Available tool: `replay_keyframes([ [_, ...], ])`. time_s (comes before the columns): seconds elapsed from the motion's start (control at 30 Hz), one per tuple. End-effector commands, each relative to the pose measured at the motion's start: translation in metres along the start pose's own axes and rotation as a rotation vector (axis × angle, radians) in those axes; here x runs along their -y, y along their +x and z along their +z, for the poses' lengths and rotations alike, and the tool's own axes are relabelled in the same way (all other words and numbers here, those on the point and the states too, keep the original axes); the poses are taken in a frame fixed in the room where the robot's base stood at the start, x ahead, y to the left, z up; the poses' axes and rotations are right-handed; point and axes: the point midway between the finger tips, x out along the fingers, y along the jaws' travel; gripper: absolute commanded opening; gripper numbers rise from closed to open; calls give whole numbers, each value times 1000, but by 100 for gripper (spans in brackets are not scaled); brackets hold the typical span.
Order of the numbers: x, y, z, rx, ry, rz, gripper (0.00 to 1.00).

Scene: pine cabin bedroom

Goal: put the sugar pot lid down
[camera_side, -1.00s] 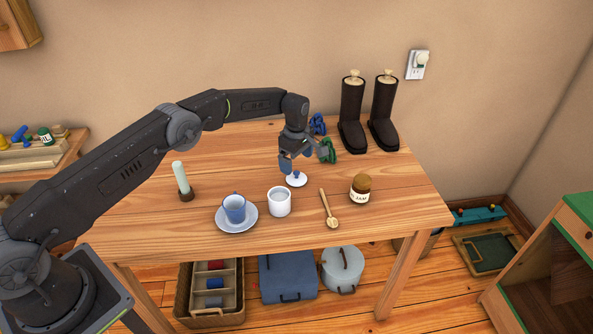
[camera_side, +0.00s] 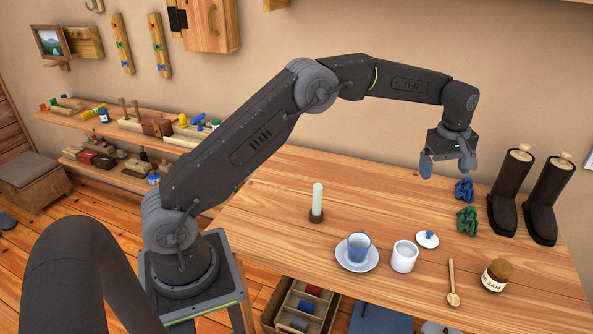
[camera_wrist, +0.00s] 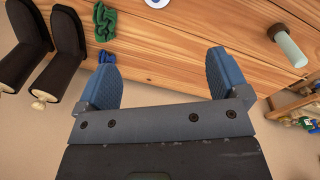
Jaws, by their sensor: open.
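The sugar pot lid (camera_side: 428,239), white with a blue knob, lies knob up on the table just behind and right of the white sugar pot (camera_side: 404,257). The pot stands upright with its top uncovered. A sliver of the lid (camera_wrist: 158,3) shows at the top edge of the wrist view. My gripper (camera_side: 447,170) is open and empty, raised well above the back part of the table and clear of the lid. Its blue fingertips stand wide apart in the wrist view (camera_wrist: 165,78), with nothing between them.
A blue cup (camera_side: 358,246) on a saucer (camera_side: 343,262) stands left of the pot. A wooden spoon (camera_side: 452,283) and jam jar (camera_side: 496,275) are to the right. A candle (camera_side: 317,201), blue and green bundles (camera_side: 467,219) and dark boots (camera_side: 508,196) stand around.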

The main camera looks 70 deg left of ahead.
Motion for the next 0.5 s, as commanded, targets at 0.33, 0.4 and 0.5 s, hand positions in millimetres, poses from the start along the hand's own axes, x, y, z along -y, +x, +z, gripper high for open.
replay_keyframes([
  [0.33,102,-135,38,-76,445,127,93],
  [0.4,130,-152,48,-98,535,148,93],
  [0.5,171,-168,62,-132,663,175,93],
])
